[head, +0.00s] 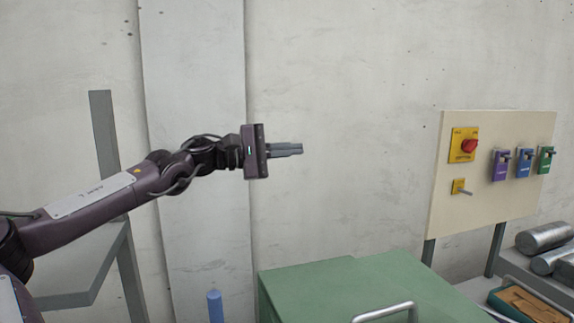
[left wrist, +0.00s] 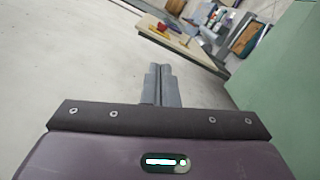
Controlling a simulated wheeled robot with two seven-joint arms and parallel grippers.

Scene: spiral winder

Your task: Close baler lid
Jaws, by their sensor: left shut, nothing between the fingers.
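A green box-shaped machine top (head: 340,287) with a grey bar handle (head: 386,311) stands at the bottom middle of the head view; I take it to be the baler or its lid, and its lower part is cut off. Its green side may be the large green surface (left wrist: 285,75) at the right of the left wrist view. My left gripper (head: 300,149) is shut and empty, held in the air above and behind the green top, pointing right. Its fingers (left wrist: 163,85) are together in the left wrist view. My right gripper is not in view.
A cream control panel (head: 493,185) with a red knob (head: 469,146) and several coloured switches stands at the right. A grey metal frame (head: 103,150) stands at the left, a blue post (head: 215,306) below my arm.

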